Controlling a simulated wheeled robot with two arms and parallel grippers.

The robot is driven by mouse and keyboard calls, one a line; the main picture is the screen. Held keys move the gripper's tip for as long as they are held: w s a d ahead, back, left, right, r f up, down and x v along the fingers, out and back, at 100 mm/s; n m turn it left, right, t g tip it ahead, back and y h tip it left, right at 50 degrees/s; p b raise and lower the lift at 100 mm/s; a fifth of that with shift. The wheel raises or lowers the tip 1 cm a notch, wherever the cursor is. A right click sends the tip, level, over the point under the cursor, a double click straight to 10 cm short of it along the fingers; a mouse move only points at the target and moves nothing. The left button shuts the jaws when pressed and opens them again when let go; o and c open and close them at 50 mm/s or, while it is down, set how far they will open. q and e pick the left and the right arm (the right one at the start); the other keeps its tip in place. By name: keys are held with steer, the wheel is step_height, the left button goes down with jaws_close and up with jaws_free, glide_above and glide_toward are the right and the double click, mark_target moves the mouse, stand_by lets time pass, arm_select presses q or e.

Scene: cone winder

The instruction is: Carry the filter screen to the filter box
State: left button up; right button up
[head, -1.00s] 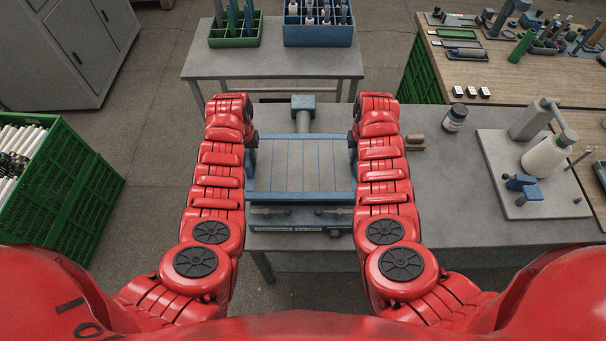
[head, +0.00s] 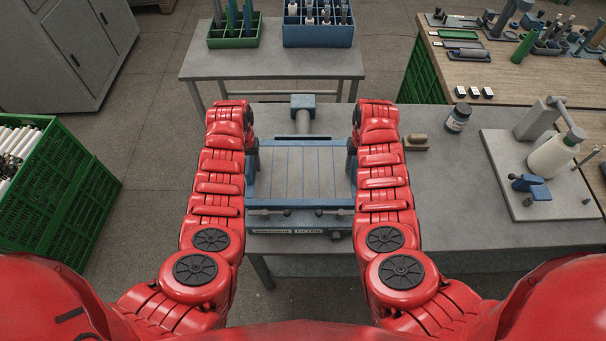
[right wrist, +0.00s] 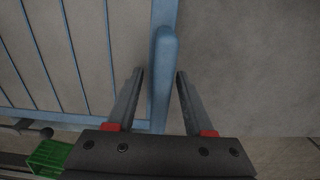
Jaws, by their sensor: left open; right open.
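The filter screen (head: 298,172) is a grey slatted panel in a blue frame, lying flat between my two arms. It lies over the filter box (head: 270,232), whose labelled front shows below it; I cannot tell whether it is seated. My left gripper (head: 253,155) is at the screen's left edge, its fingers mostly hidden by the arm. My right gripper (head: 352,152) is at the right edge. In the right wrist view, the open right fingers (right wrist: 158,88) stand on either side of a blue handle bar (right wrist: 163,60), with gaps beside it.
A grey pipe with a blue end block (head: 303,102) stands behind the screen. A green crate (head: 40,190) stands at the left.

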arm_select(q)
steer(key=shift+w+r, duration=0.15)
steer(key=shift+r, duration=0.35)
step_height(320, 180, up, 11)
steer(key=shift+f, duration=0.1)
arm_select(e)
steer(key=shift+w+d+r, duration=0.1)
steer(key=shift+r, duration=0.4)
step_height(320, 180, up, 11)
steer(key=shift+f, duration=0.1)
arm_select(q)
steer(key=shift+s, duration=0.2)
